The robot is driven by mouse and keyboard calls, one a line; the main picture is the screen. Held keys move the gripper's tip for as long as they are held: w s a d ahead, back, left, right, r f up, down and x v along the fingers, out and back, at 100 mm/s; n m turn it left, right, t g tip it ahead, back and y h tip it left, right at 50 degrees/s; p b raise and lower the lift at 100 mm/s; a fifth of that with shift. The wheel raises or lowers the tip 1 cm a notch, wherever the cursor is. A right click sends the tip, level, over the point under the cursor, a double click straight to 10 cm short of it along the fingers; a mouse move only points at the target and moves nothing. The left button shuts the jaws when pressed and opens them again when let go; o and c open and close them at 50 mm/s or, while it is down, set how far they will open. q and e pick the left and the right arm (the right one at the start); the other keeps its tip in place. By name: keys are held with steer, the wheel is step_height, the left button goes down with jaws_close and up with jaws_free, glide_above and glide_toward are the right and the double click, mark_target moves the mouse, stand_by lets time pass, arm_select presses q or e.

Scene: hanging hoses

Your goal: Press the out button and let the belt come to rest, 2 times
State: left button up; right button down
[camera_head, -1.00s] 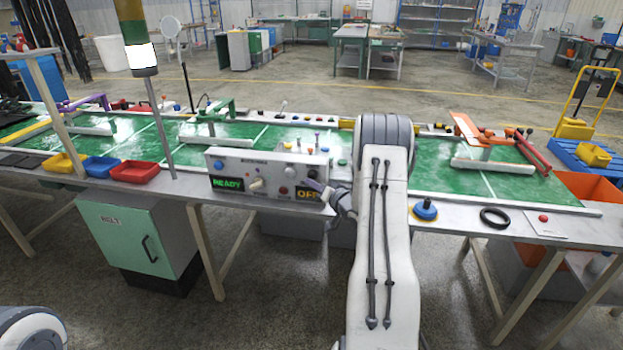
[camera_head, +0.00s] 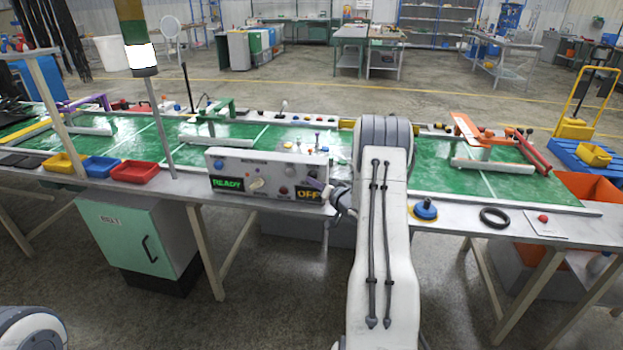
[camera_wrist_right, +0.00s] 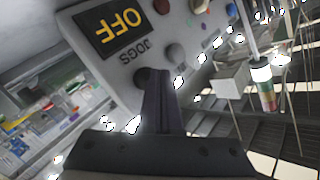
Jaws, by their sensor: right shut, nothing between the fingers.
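The control box (camera_head: 245,166) stands at the table's front edge, with a green READY display (camera_head: 228,184) and an orange OFF display (camera_head: 308,194). My right gripper (camera_head: 318,186) is shut and empty at the box's right end. In the right wrist view, its closed fingers (camera_wrist_right: 156,92) reach a dark round button (camera_wrist_right: 147,76) beside the JOGS lettering and partly cover it. I cannot tell whether they touch it or which button is the out button. The green belt (camera_head: 290,137) runs along the table behind the box. My left gripper is not in view.
Yellow, blue and red trays (camera_head: 135,172) stand left of the box. A blue knob (camera_head: 425,210) and a black ring (camera_head: 494,217) lie right of my arm. A lamp post (camera_head: 141,58) with its white section lit rises at the left. My right arm hides part of the belt.

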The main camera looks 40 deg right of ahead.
steer(key=shift+w+d, duration=0.3)
steer(key=shift+d, duration=0.1)
stand_by(0.6)
steer(key=shift+a, duration=0.1)
stand_by(0.3)
steer(key=shift+s+a, duration=0.6)
steer(key=shift+a, duration=0.1)
steer(key=s+a, duration=0.1)
steer(key=s+a+p, duration=0.1)
steer(key=s+a, duration=0.1)
steer(key=shift+s+a, duration=0.1)
steer(key=shift+a, duration=0.2)
stand_by(2.0)
